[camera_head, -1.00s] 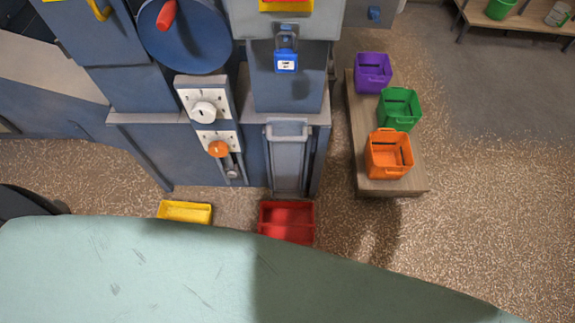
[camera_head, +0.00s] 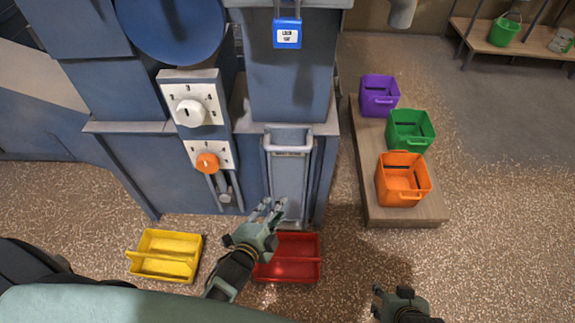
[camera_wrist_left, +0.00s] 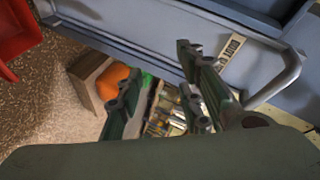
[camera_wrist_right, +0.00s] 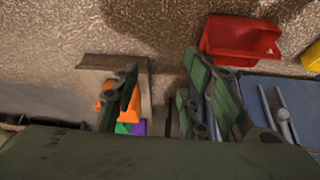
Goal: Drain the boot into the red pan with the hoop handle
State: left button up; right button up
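The red pan (camera_head: 305,262) lies on the floor below the narrow grey door (camera_head: 290,180) of the boot, partly hidden by my left gripper. The door has a frame-like bar handle and a small label; the label (camera_wrist_left: 231,52) and bar (camera_wrist_left: 288,80) show close up in the left wrist view. My left gripper (camera_head: 271,207) is open and empty, in front of the door's lower part and above the pan; contact cannot be told. My right gripper (camera_head: 390,291) is open and empty at the bottom edge, right of the pan. The red pan also shows in the right wrist view (camera_wrist_right: 238,40).
A yellow pan (camera_head: 166,254) lies left of the red one. A low wooden bench (camera_head: 420,211) at the right holds purple (camera_head: 379,95), green (camera_head: 410,129) and orange (camera_head: 402,182) bins. A blue padlock (camera_head: 287,33) hangs above the door; dials (camera_head: 191,111) are left. Floor right of the red pan is clear.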

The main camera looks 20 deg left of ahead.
pick_arm(q)
jog(key=w+r+m+t+b, duration=0.3)
jog(key=r+b, duration=0.1)
jog(key=r, duration=0.3)
jog(key=m+t+b, duration=0.2)
jog(key=m, duration=0.1)
send_near(286, 149)
jog(key=w, duration=0.3)
jog(key=shift+h, duration=0.4)
jog(key=w, duration=0.4)
jog(key=w+d, duration=0.1)
jog(key=w, duration=0.2)
jog(key=shift+r, duration=0.25)
jog(key=shift+w, duration=0.3)
pick_arm(e)
jog(key=w+a+r+t+y, duration=0.1)
jog(key=w+r+t, duration=0.3)
jog(key=r, duration=0.9)
jog(key=shift+w+a+r, duration=0.25)
jog(key=shift+w, duration=0.15)
pick_arm(q)
jog(key=shift+c, duration=0.6)
grip_shut()
